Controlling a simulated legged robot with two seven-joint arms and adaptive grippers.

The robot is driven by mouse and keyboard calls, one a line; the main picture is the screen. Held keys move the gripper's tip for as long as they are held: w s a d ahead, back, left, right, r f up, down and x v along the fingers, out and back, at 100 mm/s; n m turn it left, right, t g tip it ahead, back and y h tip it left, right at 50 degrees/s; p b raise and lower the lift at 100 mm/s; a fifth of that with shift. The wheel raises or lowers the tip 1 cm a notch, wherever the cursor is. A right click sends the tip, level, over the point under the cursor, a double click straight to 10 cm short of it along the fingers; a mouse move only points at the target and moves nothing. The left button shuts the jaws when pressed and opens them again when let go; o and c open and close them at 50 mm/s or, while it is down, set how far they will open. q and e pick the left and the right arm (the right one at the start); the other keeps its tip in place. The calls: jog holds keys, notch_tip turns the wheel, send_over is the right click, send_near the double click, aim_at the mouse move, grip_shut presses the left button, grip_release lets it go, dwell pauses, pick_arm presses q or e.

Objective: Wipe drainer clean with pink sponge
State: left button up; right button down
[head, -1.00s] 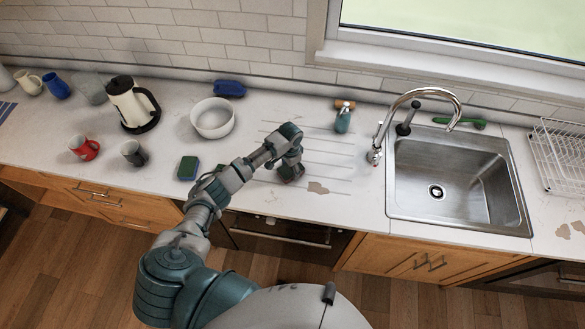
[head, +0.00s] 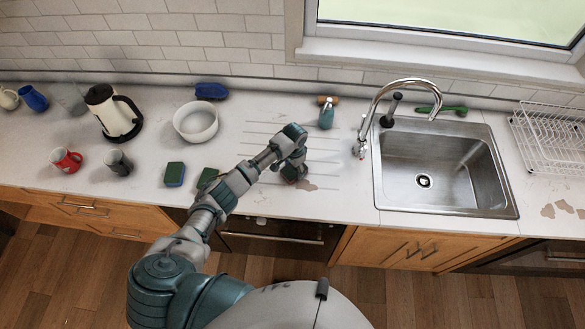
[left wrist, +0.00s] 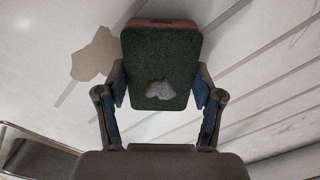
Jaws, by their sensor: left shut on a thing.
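My left gripper (head: 293,170) is shut on a sponge with a green scouring face and a pinkish edge, low over the grooved drainer (head: 325,151). The sponge (left wrist: 160,50) fills the middle of the left wrist view between both fingers (left wrist: 159,92), with a grey patch on its green face. In the head view it is mostly hidden by the gripper. A brown stain (head: 306,185) lies on the drainer just right of the gripper; it also shows in the left wrist view (left wrist: 95,57), left of the sponge. My right gripper is out of view.
A blue-green sponge (head: 174,174) and another green one (head: 207,177), partly behind my arm, lie left. A white bowl (head: 196,122) stands behind them. The sink (head: 425,170) and wire rack (head: 550,140) are right.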

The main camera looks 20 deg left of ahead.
aim_at(286, 168)
pick_arm(q)
jog(key=shift+a, duration=0.3)
jog(key=shift+s+a, duration=0.2)
jog(key=shift+a, duration=0.5)
jog(key=shift+s+a, duration=0.2)
jog(key=shift+a, duration=0.45)
jog(key=shift+s+d+f, duration=0.1)
jog(key=shift+s+d, duration=0.5)
jog(key=shift+d, duration=0.45)
jog(key=shift+s+d+r, duration=0.1)
jog(key=shift+s+d, duration=0.55)
jog(key=shift+d, duration=0.35)
jog(key=shift+s+d+f, duration=0.1)
jog(key=shift+s+d, duration=0.5)
jog(key=shift+d, duration=0.45)
jog(key=shift+d, duration=0.1)
jog(key=shift+w+d, duration=0.25)
jog(key=shift+d, duration=0.7)
jog(key=shift+w+d, duration=0.3)
jog(key=shift+d, duration=0.65)
jog(key=shift+w+d, duration=0.25)
jog(key=shift+d, duration=0.7)
jog(key=shift+a, duration=0.1)
